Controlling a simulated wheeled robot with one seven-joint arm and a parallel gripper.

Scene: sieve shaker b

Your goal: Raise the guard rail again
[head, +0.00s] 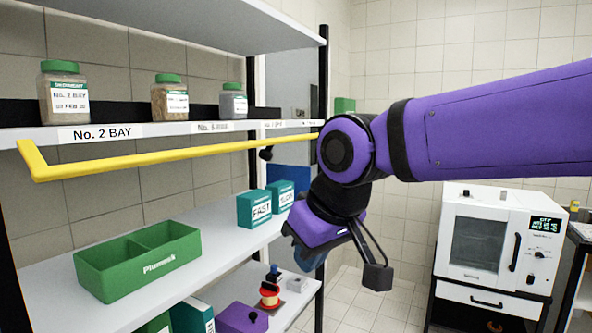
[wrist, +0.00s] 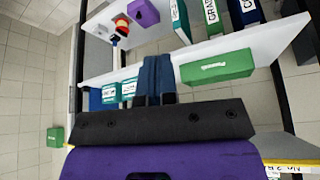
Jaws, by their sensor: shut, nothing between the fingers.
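The yellow guard rail (head: 180,153) runs along the front of the jar shelf, at and just below the label strip. Its bent left end is in view; its right end passes behind or meets my arm's joint, and I cannot tell which. A piece of the rail shows in the wrist view (wrist: 290,163) at the lower right corner. My gripper (head: 312,260) hangs below and right of the rail, apart from it, pointing down in front of the lower shelving. In the wrist view its dark blue fingers (wrist: 154,75) are together, with nothing between them.
Three green-lidded jars (head: 63,92) stand on the shelf behind the rail. A green tray (head: 138,262) and teal boxes (head: 254,208) stand on the shelf below. A purple box (head: 242,319) is lower down. A white oven (head: 487,240) stands at the right, with open floor between.

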